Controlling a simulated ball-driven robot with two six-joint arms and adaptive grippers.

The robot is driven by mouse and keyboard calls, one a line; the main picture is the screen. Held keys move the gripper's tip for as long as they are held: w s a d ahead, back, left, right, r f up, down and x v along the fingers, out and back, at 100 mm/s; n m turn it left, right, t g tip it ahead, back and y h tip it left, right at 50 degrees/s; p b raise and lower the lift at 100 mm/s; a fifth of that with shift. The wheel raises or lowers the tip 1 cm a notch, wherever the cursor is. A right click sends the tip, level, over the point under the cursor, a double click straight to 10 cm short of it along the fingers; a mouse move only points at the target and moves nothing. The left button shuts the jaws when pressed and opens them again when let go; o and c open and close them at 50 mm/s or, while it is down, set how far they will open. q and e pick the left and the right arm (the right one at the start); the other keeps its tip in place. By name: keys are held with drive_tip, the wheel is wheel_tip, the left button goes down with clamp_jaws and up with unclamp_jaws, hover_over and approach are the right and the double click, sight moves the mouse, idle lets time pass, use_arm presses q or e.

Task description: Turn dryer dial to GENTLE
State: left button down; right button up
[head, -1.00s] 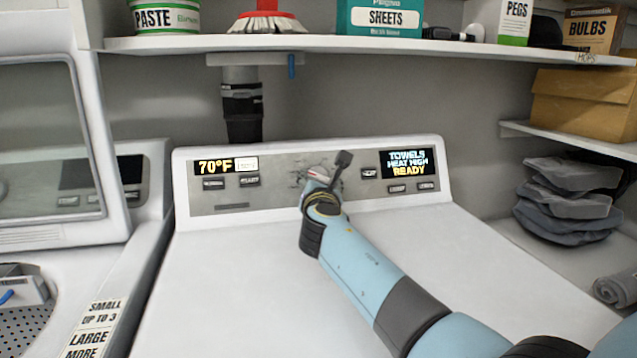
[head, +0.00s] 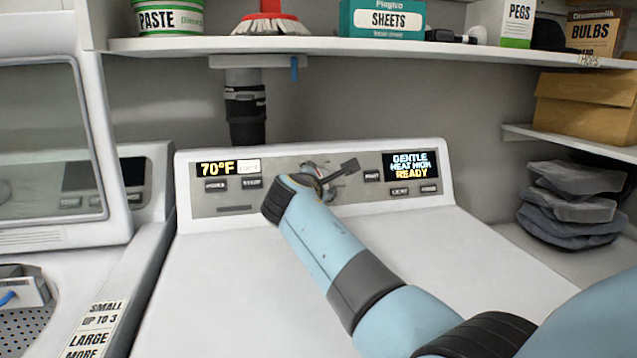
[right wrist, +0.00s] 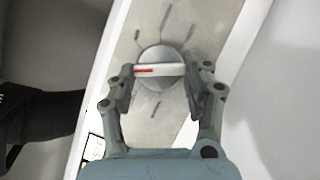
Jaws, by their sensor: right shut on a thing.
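The dryer (head: 280,262) stands in the middle of the head view, with a grey control panel along its back. Its right display (head: 410,165) reads GENTLE, HEAT HIGH, READY. The dial (right wrist: 160,74) is a round grey knob with a pale grip bar and a red mark at one end. My right gripper (right wrist: 160,90) has a finger on each side of the dial and is shut on it. In the head view my right gripper (head: 322,178) and wrist hide most of the dial. My left gripper is in neither view.
The left display (head: 215,168) reads 70°F, and small buttons (head: 215,185) sit beside the dial. A shelf (head: 350,46) with boxes and a brush runs above. A washer (head: 60,250) stands at left, and folded cloths (head: 570,190) lie at right.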

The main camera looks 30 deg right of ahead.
drive_tip(key=shift+m, duration=0.3)
drive_tip(key=shift+f, duration=0.1)
drive_tip(key=o, duration=1.2)
drive_tip(key=shift+c, duration=0.2)
wheel_tip(320, 180, up, 10)
